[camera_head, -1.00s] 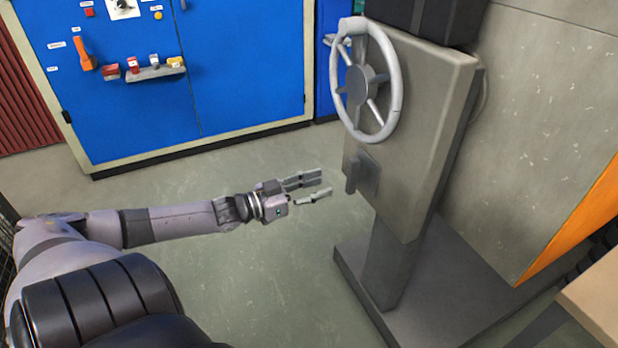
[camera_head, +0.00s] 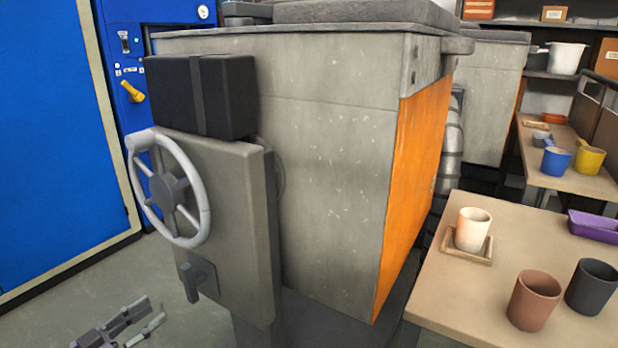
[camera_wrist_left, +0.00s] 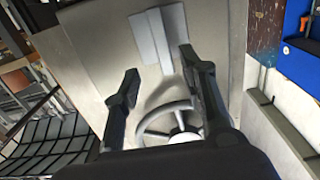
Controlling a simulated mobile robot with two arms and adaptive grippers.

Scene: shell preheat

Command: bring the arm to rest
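My left gripper (camera_head: 140,322) shows at the lower left of the head view, fingers apart and empty. It is over the floor, left of and below the small lever (camera_head: 198,279) on the grey stand (camera_head: 232,200), not touching it. The light grey handwheel (camera_head: 204,200) is on the stand's face, above the gripper. In the left wrist view, the gripper's two dark fingers (camera_wrist_left: 162,82) are spread, with a wheel rim (camera_wrist_left: 150,119) and a grey panel beyond them. My right gripper is in neither view.
A grey kiln body (camera_head: 330,170) with an orange side (camera_head: 415,170) stands behind the stand. A table (camera_head: 440,290) at right holds a cream cup (camera_head: 472,229) on a small tray, a brown cup (camera_head: 534,300) and a dark cup (camera_head: 592,287). A blue cabinet (camera_head: 50,130) is at left.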

